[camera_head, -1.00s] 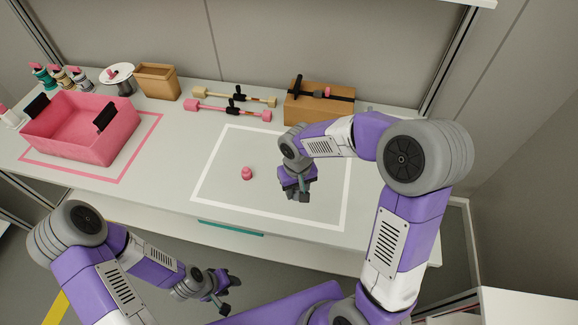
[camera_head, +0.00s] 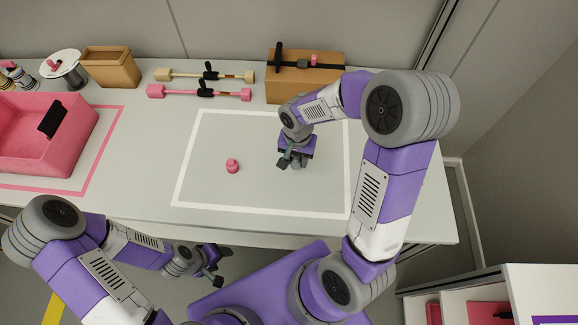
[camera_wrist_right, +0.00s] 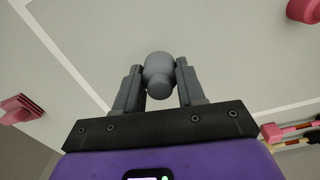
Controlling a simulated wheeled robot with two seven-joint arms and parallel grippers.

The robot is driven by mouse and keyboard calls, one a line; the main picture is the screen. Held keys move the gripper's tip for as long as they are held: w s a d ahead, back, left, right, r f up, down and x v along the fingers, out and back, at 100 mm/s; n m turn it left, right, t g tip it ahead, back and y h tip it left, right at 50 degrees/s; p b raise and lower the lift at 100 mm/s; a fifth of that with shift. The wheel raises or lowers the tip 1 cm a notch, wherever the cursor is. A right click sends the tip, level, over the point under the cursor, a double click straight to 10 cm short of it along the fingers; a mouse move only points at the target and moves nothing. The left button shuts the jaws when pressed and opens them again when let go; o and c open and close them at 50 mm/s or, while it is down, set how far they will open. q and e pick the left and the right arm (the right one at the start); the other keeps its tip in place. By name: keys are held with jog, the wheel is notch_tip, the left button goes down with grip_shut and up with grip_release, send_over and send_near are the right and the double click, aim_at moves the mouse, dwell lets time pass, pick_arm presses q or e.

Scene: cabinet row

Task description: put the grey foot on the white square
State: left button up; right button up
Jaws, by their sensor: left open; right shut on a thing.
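The grey foot (camera_wrist_right: 159,72) is a small rounded knob with a narrower end, held between the fingers of my right gripper (camera_wrist_right: 158,88) in the right wrist view. In the head view my right gripper (camera_head: 291,163) is over the right half of the white square (camera_head: 262,210), an outline on the counter. The foot cannot be told apart from the fingers there, nor whether it touches the counter. A white line of the square also crosses the right wrist view (camera_wrist_right: 75,70). My left gripper (camera_head: 217,265) is open and empty, in front of the counter's front edge.
A pink knob (camera_head: 232,166) stands inside the square, left of my right gripper. Behind lie a pink dumbbell-shaped bar (camera_head: 178,92), a tan one (camera_head: 178,74) and a brown box (camera_head: 290,88). A pink bin (camera_head: 40,140) stands at the left. The square is otherwise clear.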

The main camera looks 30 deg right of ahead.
aim_at(296, 173)
notch_tip(296, 173, down, 5)
jog(key=shift+f+b, duration=0.15)
jog(key=shift+b, duration=0.65)
jog(key=shift+f, duration=0.15)
jog(key=o, duration=1.1)
jog(key=shift+r, duration=0.45)
notch_tip(296, 173, up, 12)
jog(key=p, duration=0.4)
jog(key=shift+f, duration=0.2)
